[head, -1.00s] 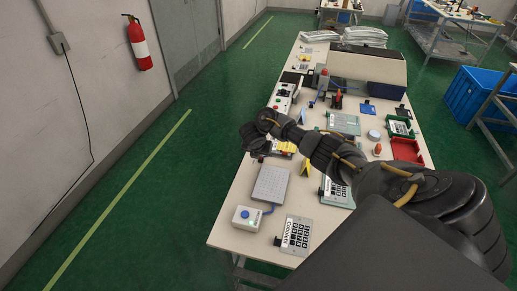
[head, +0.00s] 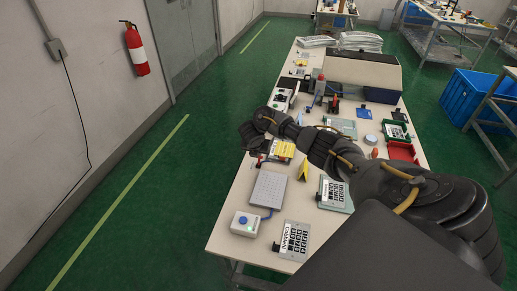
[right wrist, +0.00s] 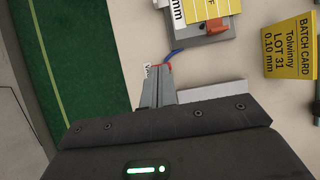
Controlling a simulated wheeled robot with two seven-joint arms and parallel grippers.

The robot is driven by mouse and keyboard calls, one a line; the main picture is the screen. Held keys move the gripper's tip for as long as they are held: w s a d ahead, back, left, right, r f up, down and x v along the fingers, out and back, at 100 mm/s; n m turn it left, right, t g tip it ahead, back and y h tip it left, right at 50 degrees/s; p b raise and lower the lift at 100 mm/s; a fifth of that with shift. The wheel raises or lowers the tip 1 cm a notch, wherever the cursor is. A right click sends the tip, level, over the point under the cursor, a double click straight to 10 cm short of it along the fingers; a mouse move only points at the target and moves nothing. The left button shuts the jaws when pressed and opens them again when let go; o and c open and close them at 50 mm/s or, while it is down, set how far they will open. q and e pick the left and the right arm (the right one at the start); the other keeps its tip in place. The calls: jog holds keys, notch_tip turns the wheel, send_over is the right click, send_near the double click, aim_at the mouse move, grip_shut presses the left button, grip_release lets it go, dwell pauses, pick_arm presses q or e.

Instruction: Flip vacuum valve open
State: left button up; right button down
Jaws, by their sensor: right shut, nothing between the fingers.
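My right gripper (right wrist: 158,88) is shut and empty. Its fingertips are close to a small red part (right wrist: 163,67) with a blue tube (right wrist: 174,53) and a white label beginning "Va", which looks like the vacuum valve; whether they touch I cannot tell. The fingers hide most of the valve, so its lever position is unclear. In the head view the red part (head: 259,161) shows just below my right gripper (head: 256,152), at the table's left edge. My left gripper is not in view.
A grey plate (head: 268,188) and a white box with a blue button (head: 246,222) stand nearer on the table. A yellow batch card (right wrist: 290,47) and a yellow-topped block (right wrist: 205,18) are close by. Green floor lies left of the table.

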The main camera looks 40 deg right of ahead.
jog(key=shift+r, duration=0.15)
notch_tip(320, 180, up, 11)
jog(key=s+a+p, duration=0.1)
jog(key=a+p, duration=0.1)
jog(key=p, duration=0.4)
jog(key=shift+s+r, duration=0.15)
jog(key=shift+s, duration=0.15)
jog(key=shift+w+a, duration=0.1)
dwell(0.4)
